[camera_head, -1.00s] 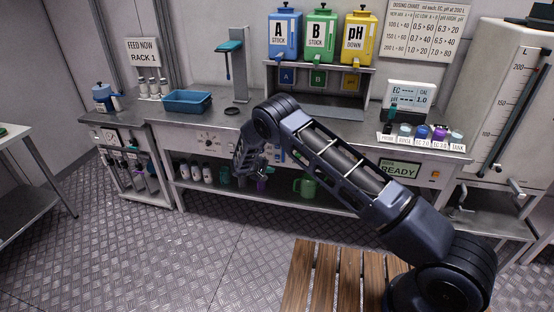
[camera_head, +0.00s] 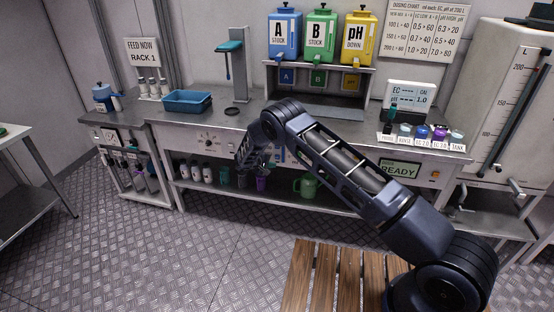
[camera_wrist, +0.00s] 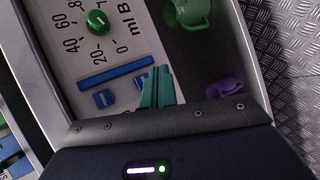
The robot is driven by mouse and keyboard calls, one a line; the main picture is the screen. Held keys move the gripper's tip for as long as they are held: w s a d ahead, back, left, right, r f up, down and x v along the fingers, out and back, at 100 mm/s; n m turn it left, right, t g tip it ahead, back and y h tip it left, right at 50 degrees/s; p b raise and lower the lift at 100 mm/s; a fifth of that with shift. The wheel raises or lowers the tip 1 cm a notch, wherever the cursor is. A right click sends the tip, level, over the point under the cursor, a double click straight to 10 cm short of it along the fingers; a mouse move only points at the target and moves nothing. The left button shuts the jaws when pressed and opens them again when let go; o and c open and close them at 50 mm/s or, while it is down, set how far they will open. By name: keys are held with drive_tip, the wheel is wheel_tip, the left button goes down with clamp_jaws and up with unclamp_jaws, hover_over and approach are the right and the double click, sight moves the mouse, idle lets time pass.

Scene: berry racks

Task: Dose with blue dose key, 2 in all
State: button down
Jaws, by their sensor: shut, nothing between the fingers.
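My gripper (camera_head: 266,164) is shut and empty, at the front panel of the bench in the head view. In the wrist view its teal fingers (camera_wrist: 157,88) are together in front of the panel (camera_wrist: 112,55). A blue key (camera_wrist: 104,98) lies left of the fingers, under a blue bar (camera_wrist: 118,74). A second blue key (camera_wrist: 141,81) is right beside the fingers and partly hidden by them. I cannot tell whether the fingertips touch it. A green knob (camera_wrist: 97,21) sits on a dial marked "ml B". My arm hides most of this panel in the head view.
Blue A (camera_head: 285,35), green B (camera_head: 321,36) and yellow pH (camera_head: 359,36) stock tanks stand above the bench. A panel display (camera_head: 399,169) reads READY. Below the panel, a green jug (camera_head: 306,186) and a purple jug (camera_head: 262,183) stand on the lower shelf.

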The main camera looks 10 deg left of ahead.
sight(279, 159)
drive_tip(key=shift+w, duration=1.85)
drive_tip(key=shift+w, duration=0.25)
idle(0.6)
drive_tip(key=shift+w, duration=0.2)
drive_tip(key=shift+w, duration=0.45)
idle(0.8)
drive_tip(key=shift+s, duration=0.9)
drive_tip(key=shift+s, duration=2.5)
